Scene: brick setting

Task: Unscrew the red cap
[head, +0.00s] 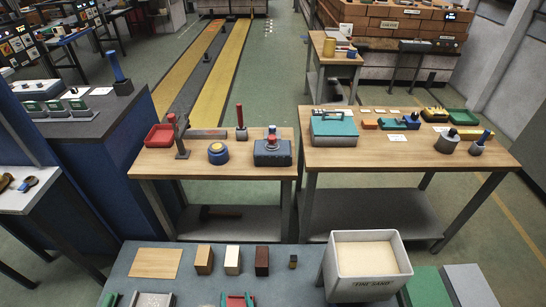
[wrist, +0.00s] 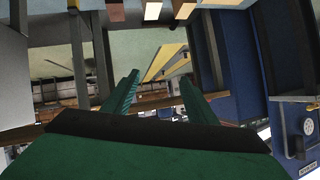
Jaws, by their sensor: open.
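My gripper (wrist: 158,78) shows in the wrist view with two green fingers spread apart. Nothing is between them. The wrist picture appears upside down, and the fingers point over open floor. In the head view, a dark grey-blue box (head: 272,155) stands at the right end of the middle wooden table. On top of it is a small red cap-like part (head: 271,140) with a darker blue piece behind or above it. It is too small to tell the details. My gripper is well apart from it.
The middle table (head: 213,168) also holds a red tray (head: 159,135), a blue round item with a yellow top (head: 218,153) and a red upright handle (head: 239,116). In front, a grey bench (head: 190,287) carries several blocks and a sand bin (head: 365,285). Floor lies between.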

